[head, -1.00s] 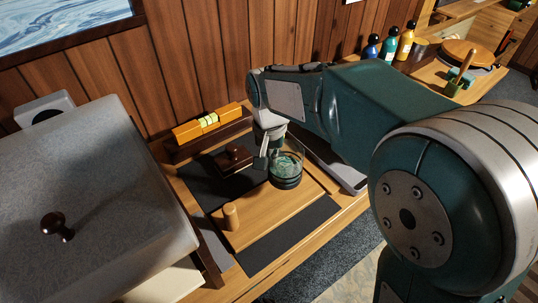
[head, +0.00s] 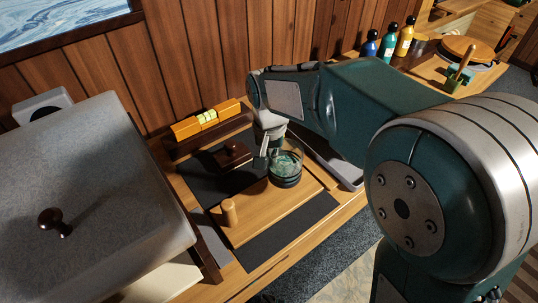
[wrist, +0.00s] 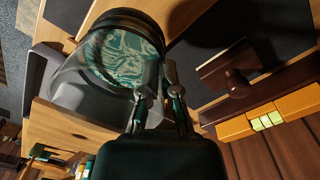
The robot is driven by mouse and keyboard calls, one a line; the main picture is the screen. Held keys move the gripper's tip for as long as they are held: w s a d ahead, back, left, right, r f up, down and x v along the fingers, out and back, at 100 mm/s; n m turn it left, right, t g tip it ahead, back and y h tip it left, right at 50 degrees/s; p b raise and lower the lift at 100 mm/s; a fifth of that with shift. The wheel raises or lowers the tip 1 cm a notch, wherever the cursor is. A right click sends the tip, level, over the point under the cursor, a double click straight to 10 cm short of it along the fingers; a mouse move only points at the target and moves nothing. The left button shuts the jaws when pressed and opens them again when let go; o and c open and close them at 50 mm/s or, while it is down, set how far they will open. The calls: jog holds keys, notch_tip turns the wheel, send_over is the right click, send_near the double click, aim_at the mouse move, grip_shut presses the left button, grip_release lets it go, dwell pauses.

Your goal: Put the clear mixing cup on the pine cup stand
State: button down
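The clear mixing cup (head: 286,170) is see-through with a dark lower part and a teal marbled look inside. It is upright over the far right part of a pale pine board (head: 262,222), which appears to be the pine cup stand. A short wooden peg (head: 229,212) stands at the board's near left. My gripper (head: 266,153) is at the cup's left rim. In the wrist view, my gripper's fingers (wrist: 159,92) are close together at the wall of the cup (wrist: 122,58). Whether they pinch it, and whether the cup's base touches the board, I cannot tell.
A dark lidded block with a knob (head: 232,155) sits left of the cup. An orange level (head: 208,120) lies behind it. A large grey box (head: 95,190) fills the left. A grey tray (head: 340,167) lies right of the cup. Bottles (head: 388,43) stand far right. Dark mat (head: 290,232) is bare in front.

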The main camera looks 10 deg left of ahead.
jog(key=shift+f, duration=0.2)
jog(key=shift+c, duration=2)
grip_release()
notch_tip(320, 180, up, 12)
jog(key=shift+a, duration=0.2)
